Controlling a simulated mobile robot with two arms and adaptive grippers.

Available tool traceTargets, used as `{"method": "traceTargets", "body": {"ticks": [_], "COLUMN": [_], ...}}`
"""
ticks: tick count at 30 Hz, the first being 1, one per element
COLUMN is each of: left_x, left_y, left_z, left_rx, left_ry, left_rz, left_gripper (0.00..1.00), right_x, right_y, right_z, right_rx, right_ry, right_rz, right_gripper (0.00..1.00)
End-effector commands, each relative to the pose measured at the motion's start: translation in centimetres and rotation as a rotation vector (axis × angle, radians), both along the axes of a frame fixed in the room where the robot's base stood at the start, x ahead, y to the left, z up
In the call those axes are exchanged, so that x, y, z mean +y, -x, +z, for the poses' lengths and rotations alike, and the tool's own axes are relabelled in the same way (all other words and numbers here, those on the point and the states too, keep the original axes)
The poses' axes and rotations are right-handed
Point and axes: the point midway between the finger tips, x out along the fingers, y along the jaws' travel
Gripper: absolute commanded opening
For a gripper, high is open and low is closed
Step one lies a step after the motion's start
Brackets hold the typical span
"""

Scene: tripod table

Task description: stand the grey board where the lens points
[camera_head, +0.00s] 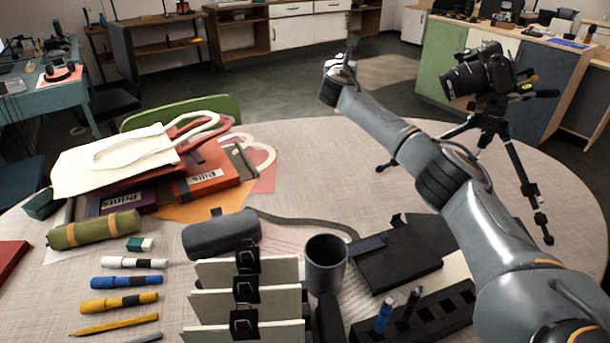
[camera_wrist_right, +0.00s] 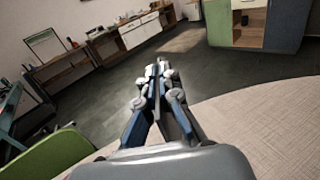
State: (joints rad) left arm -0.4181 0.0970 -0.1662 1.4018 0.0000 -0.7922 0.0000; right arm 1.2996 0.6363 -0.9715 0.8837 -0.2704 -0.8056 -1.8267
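The black camera (camera_head: 485,72) sits on a black tripod (camera_head: 515,165) on the right of the round table; its lens points left and slightly down. My right arm reaches across the table in front of the tripod, and my right gripper (camera_head: 349,48) is raised beyond the table's far edge, left of the lens. In the right wrist view its fingers (camera_wrist_right: 160,72) come together at the tips; I make out no board between them. I cannot pick out the grey board with certainty; a dark grey edge (camera_head: 242,160) shows in the bag pile. My left gripper is not in view.
The table's (camera_head: 310,150) far middle is clear. At left are a pile of bags (camera_head: 120,160), an orange box (camera_head: 207,180) and a green roll (camera_head: 95,229). Near the front are a grey case (camera_head: 222,235), a dark cup (camera_head: 326,264), clipped white cards and a slotted black holder.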

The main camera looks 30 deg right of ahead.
Motion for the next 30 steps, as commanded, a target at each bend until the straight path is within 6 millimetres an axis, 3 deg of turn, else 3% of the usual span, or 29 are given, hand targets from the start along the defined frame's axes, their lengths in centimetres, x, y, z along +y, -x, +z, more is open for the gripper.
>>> {"method": "traceTargets", "body": {"ticks": [5,15,21,30], "left_x": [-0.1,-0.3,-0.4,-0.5], "left_y": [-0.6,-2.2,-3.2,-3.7], "left_z": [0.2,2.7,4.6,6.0], "left_rx": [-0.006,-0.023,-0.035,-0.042], "left_ry": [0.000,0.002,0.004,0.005], "left_rz": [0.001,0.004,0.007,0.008], "left_gripper": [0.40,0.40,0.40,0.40], "right_x": [1.5,9.4,11.9,13.9], "right_y": [0.3,2.3,2.9,3.4], "right_z": [-1.1,-4.8,-8.3,-10.7], "right_rx": [-0.001,0.001,0.001,0.001], "right_ry": [0.001,0.001,0.001,0.001], "right_rz": [0.004,0.005,0.001,0.003], "right_gripper": [0.00,0.00,0.00,0.00]}}
